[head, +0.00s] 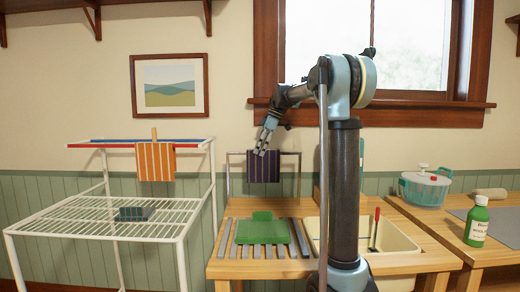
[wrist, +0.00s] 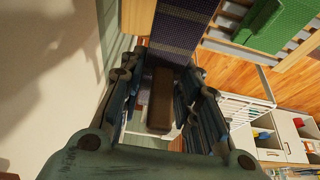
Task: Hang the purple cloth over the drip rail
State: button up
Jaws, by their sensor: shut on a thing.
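The purple striped cloth (head: 263,168) hangs straight down below my gripper (head: 264,144). It also shows in the wrist view (wrist: 185,30), at the top. My gripper is shut on a dark brown block (wrist: 160,98) at the cloth's upper end. The drip rail (head: 236,153) is a thin grey metal frame at the back of the wooden counter. The cloth's top edge is level with the rail's bar in the head view. The cloth hides the middle of the bar, and I cannot tell whether it lies over the bar or in front.
A green item (head: 262,229) lies on the slatted drainer below. A sink (head: 396,236) with a red-handled tool is to the right. A white wire rack (head: 100,216) at left bears an orange striped cloth (head: 155,162) and a dark sponge-like block (head: 134,214).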

jog(key=shift+f, duration=0.1)
jog(key=o, duration=1.1)
jog(key=v, duration=1.2)
jog(key=shift+w, duration=0.1)
